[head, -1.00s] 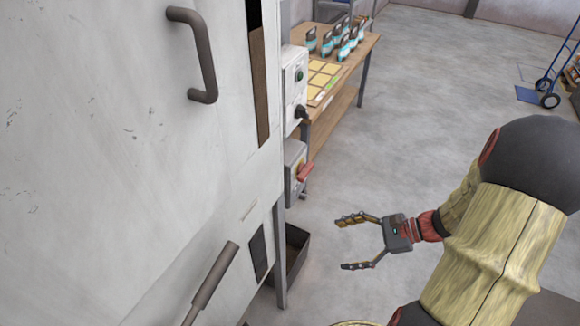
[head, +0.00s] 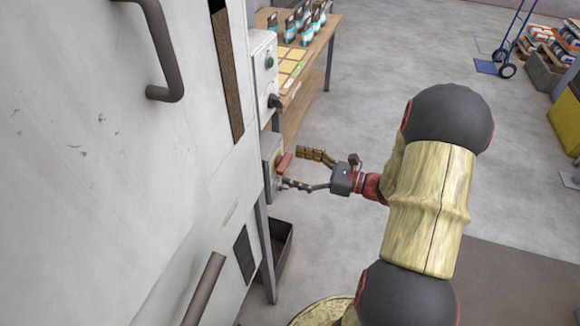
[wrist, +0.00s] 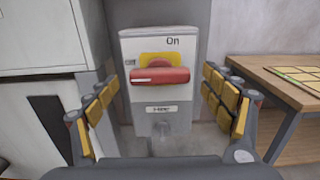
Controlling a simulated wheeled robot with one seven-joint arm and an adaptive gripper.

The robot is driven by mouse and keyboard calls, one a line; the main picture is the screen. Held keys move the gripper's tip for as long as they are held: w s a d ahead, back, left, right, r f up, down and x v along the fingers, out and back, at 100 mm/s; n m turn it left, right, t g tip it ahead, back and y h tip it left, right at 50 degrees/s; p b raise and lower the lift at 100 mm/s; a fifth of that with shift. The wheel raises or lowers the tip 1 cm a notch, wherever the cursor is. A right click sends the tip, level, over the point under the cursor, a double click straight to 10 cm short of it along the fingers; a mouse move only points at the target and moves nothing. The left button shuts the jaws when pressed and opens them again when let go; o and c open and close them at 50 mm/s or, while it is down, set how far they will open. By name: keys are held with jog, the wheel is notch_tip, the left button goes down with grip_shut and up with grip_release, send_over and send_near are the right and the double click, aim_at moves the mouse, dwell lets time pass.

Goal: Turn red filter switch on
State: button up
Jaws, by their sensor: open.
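The red filter switch (wrist: 160,76) is a red handle on a yellow plate, on a grey box (wrist: 130,107). Its handle lies level, with its white-marked end at left beside the "Off" label; "On" is printed above it. In the head view the red handle (head: 284,162) sticks out from the box on the machine's side. My gripper (wrist: 164,113) is open and empty. Its two fingers stand left and right of the switch in the wrist view, apart from the handle. In the head view my gripper (head: 297,170) is close to the handle, fingers pointing at the box.
A white control box (head: 264,60) with a green button and a black knob sits above the switch. A wooden table (head: 322,42) with bottles and yellow cards stands behind it. A dark bin (head: 283,250) is on the floor below. Open floor lies to the right.

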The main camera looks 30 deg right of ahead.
jog(key=shift+x, duration=0.8)
jog(key=shift+c, duration=1.3)
jog(key=c, duration=0.9)
